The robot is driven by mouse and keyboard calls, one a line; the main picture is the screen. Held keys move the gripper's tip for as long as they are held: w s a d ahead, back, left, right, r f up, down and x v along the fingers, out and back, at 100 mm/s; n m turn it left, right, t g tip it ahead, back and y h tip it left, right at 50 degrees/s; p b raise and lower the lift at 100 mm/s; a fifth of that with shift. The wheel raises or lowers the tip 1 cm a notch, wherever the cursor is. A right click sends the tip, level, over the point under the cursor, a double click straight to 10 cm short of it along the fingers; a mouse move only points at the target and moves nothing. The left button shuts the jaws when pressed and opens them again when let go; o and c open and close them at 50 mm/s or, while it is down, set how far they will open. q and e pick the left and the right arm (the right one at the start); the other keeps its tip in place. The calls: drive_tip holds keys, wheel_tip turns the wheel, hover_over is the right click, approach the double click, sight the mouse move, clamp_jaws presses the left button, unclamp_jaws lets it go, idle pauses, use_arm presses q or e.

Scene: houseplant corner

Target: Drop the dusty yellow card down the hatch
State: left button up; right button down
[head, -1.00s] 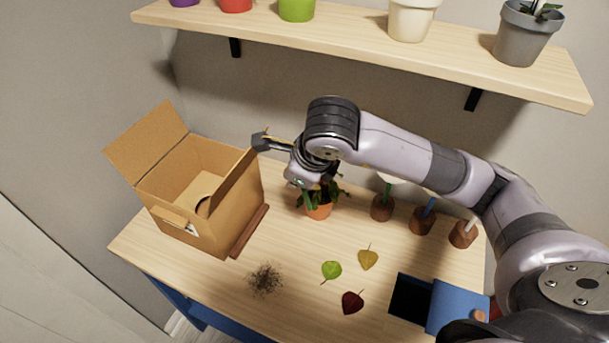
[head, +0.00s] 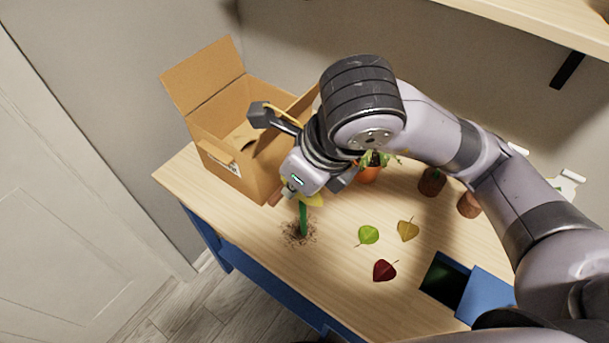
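My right gripper (head: 298,160) hangs over the table's left part, beside the cardboard box. It is shut on what looks like the yellow card (head: 312,199), a yellow piece on a straight green stake (head: 303,221). The gripper hides most of the card and the grip itself. The stake's lower end is over a patch of dark crumbs (head: 298,236); I cannot tell whether it touches. The hatch (head: 443,283) is a dark opening in the table's right part, with a blue panel (head: 487,296) beside it. My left gripper is not in view.
The open cardboard box (head: 226,165) stands at the back left. Green (head: 369,234), yellow (head: 408,230) and dark red (head: 384,270) leaves lie between crumbs and hatch. An orange pot (head: 369,174) and brown stake bases (head: 432,181) stand behind, partly hidden by my arm.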

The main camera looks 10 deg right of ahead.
drive_tip(key=shift+s+a+r+p, duration=0.1)
drive_tip(key=shift+r+p, duration=0.65)
drive_tip(key=shift+r, duration=0.6)
drive_tip(key=shift+s+a+r+p, duration=0.1)
drive_tip(key=shift+r+p, duration=0.65)
drive_tip(key=shift+r, duration=0.55)
drive_tip(key=shift+f, duration=0.1)
